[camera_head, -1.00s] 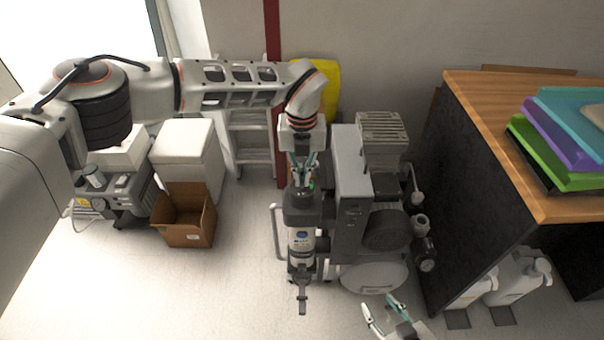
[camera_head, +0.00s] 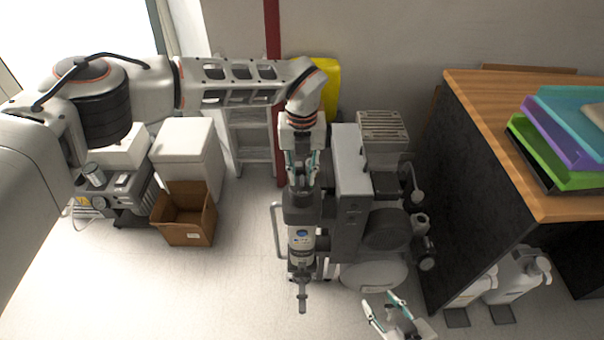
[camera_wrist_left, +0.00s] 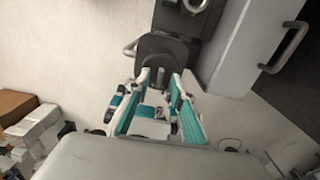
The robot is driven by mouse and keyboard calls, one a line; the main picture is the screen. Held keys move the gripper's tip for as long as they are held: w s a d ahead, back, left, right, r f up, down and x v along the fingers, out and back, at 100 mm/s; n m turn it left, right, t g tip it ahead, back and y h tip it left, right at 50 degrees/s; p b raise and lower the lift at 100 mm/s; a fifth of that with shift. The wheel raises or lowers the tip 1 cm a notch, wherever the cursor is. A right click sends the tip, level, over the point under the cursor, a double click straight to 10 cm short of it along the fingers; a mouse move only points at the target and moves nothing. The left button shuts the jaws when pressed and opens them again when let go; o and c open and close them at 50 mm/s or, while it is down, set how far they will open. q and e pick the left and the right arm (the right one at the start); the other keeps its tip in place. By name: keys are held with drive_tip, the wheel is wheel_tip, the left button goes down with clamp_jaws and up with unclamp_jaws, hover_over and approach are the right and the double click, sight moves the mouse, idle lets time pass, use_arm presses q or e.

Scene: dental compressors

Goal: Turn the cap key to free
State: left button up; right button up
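A dark cap (camera_head: 302,198) tops the upright dark cylinder with a white label (camera_head: 301,242) on the front of the compressor. In the left wrist view the dark cap (camera_wrist_left: 162,52) lies just beyond the fingertips. A small upright piece, perhaps the key (camera_wrist_left: 160,78), shows at its near edge; its turn position is too small to tell. My left gripper (camera_head: 303,182) is above the cap, its teal-padded fingers apart. In the left wrist view the fingers (camera_wrist_left: 158,86) also stand apart, with no thing clearly clamped. My right gripper (camera_head: 381,300) is open and empty low in front of the compressor.
The grey compressor body (camera_head: 350,185) stands close right of my left gripper. A wooden-topped desk (camera_head: 500,150) with coloured trays (camera_head: 560,140) is at the right. A cardboard box (camera_head: 187,235) and white bin (camera_head: 187,150) stand left. Floor at the front left is clear.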

sight(302, 179)
use_arm(q)
wheel_tip(302, 179, up, 12)
idle(0.4)
idle(0.3)
